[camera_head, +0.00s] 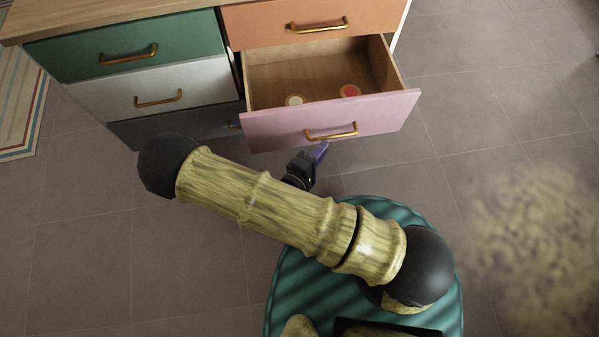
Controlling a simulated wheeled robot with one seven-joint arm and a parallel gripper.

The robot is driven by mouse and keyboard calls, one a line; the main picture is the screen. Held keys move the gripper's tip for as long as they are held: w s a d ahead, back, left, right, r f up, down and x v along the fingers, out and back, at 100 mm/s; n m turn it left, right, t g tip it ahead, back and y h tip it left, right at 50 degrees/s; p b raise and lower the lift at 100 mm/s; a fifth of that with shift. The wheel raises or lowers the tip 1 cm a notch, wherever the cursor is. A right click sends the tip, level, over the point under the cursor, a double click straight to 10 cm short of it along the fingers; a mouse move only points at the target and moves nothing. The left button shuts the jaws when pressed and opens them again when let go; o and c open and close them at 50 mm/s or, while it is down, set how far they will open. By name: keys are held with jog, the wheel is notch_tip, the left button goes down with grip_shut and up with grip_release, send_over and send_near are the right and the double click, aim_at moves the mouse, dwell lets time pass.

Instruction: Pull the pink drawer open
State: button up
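The pink drawer (372,118) stands pulled out of the cabinet, in the right column below the orange drawer. Its wooden inside shows, with a pale round item (295,100) and a red round item (350,91) in it. Its brass handle (331,132) is on the front panel. My gripper (319,154) is just below the drawer front, mostly hidden behind my arm. A dark part and a bluish finger-like part show. It appears apart from the handle, and I cannot tell whether it is open or shut.
The cabinet also has an orange drawer (270,24), a green drawer (110,58), a white drawer (200,84) and a dark grey drawer (200,122), all closed. A striped rug (20,95) lies at the left. The tiled floor at the right is clear, with a mottled patch (535,240).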

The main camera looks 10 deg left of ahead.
jog(key=p+v, duration=0.2)
jog(key=v, duration=0.8)
jog(key=shift+a, duration=0.1)
